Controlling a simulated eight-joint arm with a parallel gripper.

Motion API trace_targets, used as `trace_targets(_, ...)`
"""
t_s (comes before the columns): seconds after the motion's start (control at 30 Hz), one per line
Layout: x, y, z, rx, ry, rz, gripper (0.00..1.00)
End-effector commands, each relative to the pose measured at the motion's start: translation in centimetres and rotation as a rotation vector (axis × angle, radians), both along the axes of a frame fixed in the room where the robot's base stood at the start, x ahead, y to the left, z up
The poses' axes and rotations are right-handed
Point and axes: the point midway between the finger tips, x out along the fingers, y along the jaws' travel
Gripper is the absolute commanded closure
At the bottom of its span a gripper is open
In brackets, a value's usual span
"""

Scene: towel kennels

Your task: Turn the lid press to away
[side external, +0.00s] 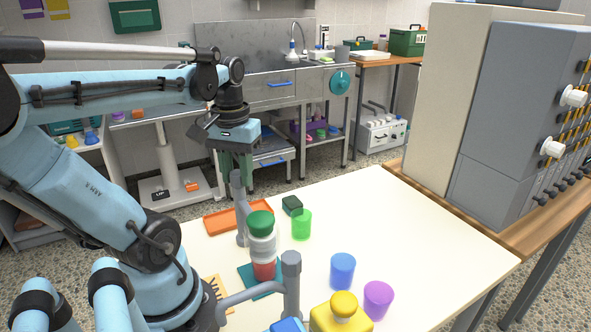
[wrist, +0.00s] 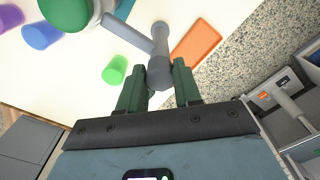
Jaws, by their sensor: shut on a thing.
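The lid press appears as grey bars and upright posts around a jar; one post (side external: 240,210) with a rounded top stands behind the jar, and another (side external: 291,280) stands in front. The jar (side external: 262,245) has a green lid (side external: 260,222), white upper part and red lower part. It stands on a teal mat (side external: 248,272). My gripper (side external: 238,175) points down over the rear post and is shut on its grey handle. In the wrist view the handle (wrist: 160,62) sits between the green fingers (wrist: 159,82). The lower ends of the posts are partly hidden.
A green cup (side external: 301,225), a dark green block (side external: 292,205) and an orange tray (side external: 222,218) are nearby. Blue (side external: 343,270) and purple (side external: 378,299) cups and a yellow container (side external: 340,317) stand toward the front. The table's right part (side external: 430,235) is clear.

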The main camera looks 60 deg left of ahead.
Motion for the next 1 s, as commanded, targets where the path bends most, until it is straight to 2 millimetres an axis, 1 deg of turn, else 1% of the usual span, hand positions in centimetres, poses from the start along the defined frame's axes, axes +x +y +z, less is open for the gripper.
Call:
trace_targets(0.03, -0.01, 0.01, 0.01, 0.000, 0.000, 0.000, 0.96)
trace_targets(0.07, -0.01, 0.01, 0.01, 0.000, 0.000, 0.000, 1.00)
trace_targets(0.37, -0.01, 0.01, 0.02, 0.000, 0.000, -0.007, 1.00)
trace_targets(0.57, 0.00, 0.01, 0.01, 0.000, 0.001, -0.062, 1.00)
trace_targets(0.77, 0.00, 0.01, -0.01, 0.000, 0.002, -0.192, 1.00)
trace_targets(1.0, 0.01, 0.01, -0.02, 0.000, 0.002, -0.412, 1.00)
